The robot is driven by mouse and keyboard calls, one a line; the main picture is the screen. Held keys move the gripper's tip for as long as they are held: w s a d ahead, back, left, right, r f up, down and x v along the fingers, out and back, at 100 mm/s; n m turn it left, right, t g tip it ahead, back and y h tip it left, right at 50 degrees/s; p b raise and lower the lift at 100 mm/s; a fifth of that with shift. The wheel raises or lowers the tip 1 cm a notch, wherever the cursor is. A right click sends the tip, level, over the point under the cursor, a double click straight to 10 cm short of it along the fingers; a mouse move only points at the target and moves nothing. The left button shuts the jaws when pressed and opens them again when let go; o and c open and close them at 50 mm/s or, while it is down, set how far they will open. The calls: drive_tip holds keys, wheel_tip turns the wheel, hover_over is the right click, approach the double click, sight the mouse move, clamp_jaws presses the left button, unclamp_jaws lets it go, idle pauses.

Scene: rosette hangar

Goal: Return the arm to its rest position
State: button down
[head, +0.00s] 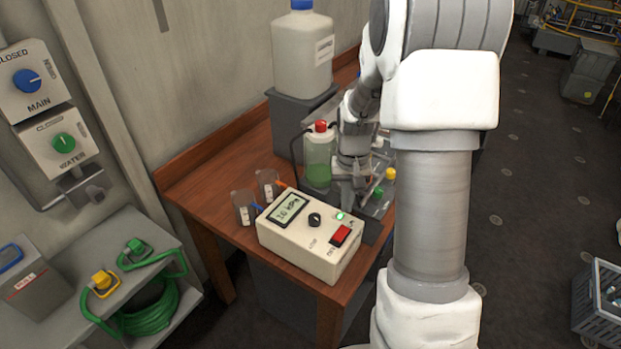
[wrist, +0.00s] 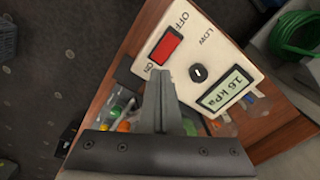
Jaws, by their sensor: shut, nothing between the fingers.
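My gripper (head: 349,192) is shut and empty, pointing down over the wooden table (head: 203,167), behind the white control box in the head view. In the wrist view my gripper's fingers (wrist: 158,78) are together in front of the box (wrist: 232,62). The box (head: 290,248) has a lit display, a black knob, a red switch and a small green light. The display reads 16 kPa in the wrist view. My arm reaches across the right half of the head view and hides part of the table's right side.
A bottle of green liquid (head: 318,160) with a red cap stands left of my gripper. A large jug (head: 302,55) stands on a grey block behind. Two small beakers (head: 243,207) stand beside the box. A green hose (head: 150,308) lies on the left shelf.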

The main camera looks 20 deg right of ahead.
drive_tip(key=s+a+r+n+t, duration=0.2)
drive_tip(key=s+a+r, duration=0.4)
drive_tip(key=s+r, duration=0.3)
drive_tip(key=s+a+r+n+t, duration=0.2)
drive_tip(key=s+a+r, duration=0.4)
drive_tip(key=s+r, duration=0.3)
wheel_tip(320, 180, up, 3)
drive_tip(key=shift+s+r+t, duration=0.1)
drive_tip(key=shift+s+t, duration=0.25)
drive_tip(key=shift+t, duration=0.45)
